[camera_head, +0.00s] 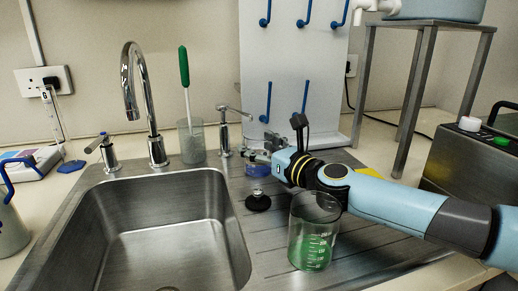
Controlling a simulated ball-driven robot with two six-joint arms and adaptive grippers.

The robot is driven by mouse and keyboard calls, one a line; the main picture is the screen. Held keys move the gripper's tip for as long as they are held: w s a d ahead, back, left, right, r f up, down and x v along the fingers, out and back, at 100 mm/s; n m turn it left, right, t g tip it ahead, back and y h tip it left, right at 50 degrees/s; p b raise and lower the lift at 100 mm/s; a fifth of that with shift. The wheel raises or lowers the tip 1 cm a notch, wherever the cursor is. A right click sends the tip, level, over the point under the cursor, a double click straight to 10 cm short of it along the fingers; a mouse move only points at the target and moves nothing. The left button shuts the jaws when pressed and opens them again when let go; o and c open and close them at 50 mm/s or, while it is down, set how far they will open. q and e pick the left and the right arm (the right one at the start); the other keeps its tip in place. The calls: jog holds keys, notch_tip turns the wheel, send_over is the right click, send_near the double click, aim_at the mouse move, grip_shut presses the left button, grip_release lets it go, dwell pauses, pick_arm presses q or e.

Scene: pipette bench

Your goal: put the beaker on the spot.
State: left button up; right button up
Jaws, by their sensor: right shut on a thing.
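My right gripper (257,157) reaches in from the right, over the far part of the drainboard. It is shut on a clear glass vessel with blue at its bottom (259,168), which looks like a beaker; the fingers partly cover it. I cannot tell whether its base touches the surface. A clear graduated beaker with green liquid (313,250) stands upright on the drainboard, in front of my right arm and apart from the gripper. A yellow patch (369,173) shows behind my arm, partly hidden; I cannot tell if it is the spot. My left gripper is not in view.
A steel sink (150,245) with a tall tap (150,110) lies left. A glass with a green-handled brush (191,140) stands behind it. A black plug-like piece (258,202) lies near the gripper. A white peg board (290,60) stands behind; a metal-legged stand (418,95) is right.

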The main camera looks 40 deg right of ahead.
jog(key=shift+r, duration=0.1)
jog(key=o, duration=1.3)
jog(key=shift+c, duration=0.2)
jog(key=shift+s, duration=0.15)
jog(key=s, duration=0.4)
jog(key=s+a, duration=0.1)
jog(key=s, duration=0.3)
jog(key=s+b, duration=0.1)
jog(key=s, duration=0.2)
jog(key=shift+s+a, duration=0.2)
jog(key=shift+s, duration=0.2)
